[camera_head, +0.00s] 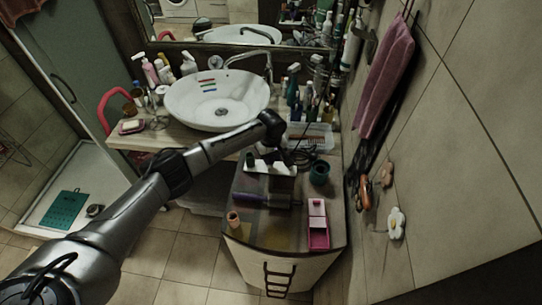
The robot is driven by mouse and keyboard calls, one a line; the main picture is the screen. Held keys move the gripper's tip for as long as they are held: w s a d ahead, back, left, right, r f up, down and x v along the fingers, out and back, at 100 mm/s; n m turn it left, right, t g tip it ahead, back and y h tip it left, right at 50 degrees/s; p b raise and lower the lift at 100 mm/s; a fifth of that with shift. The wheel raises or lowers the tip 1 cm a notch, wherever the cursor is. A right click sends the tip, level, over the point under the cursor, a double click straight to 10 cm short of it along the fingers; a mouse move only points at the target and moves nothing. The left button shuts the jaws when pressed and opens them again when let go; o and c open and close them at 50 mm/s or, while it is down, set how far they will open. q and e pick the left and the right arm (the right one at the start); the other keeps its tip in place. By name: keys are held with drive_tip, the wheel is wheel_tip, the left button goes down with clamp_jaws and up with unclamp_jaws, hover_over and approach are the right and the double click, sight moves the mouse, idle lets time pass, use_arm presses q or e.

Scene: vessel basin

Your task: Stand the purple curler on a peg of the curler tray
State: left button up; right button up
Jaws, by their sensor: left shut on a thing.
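My left arm comes in from the left and bends down over the cabinet by the basin. My left gripper (269,170) is at its end, above the back part of the cabinet top. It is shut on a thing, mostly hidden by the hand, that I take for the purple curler. A dark, purplish cylinder (280,201) lies just below it in the picture; I cannot tell if they touch. A pink tray-like box (318,238) with a pale top stands to the right. I cannot make out the curler tray's pegs. My right gripper is out of view.
A tan cylinder (233,219) stands at the cabinet's front left. A dark teal cup (319,172) and black cable lie at the back right. A clear bin (318,137) and bottles stand behind. The white basin (218,99) is at the back left.

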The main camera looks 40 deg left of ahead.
use_arm(q)
drive_tip(key=shift+f, duration=0.65)
drive_tip(key=shift+f+b, duration=0.4)
drive_tip(key=shift+f, duration=0.3)
drive_tip(key=o, duration=1)
drive_tip(key=shift+c, duration=0.2)
drive_tip(key=shift+r, duration=0.1)
drive_tip(key=shift+r, duration=0.35)
wheel_tip(320, 180, up, 13)
drive_tip(key=shift+b, duration=0.35)
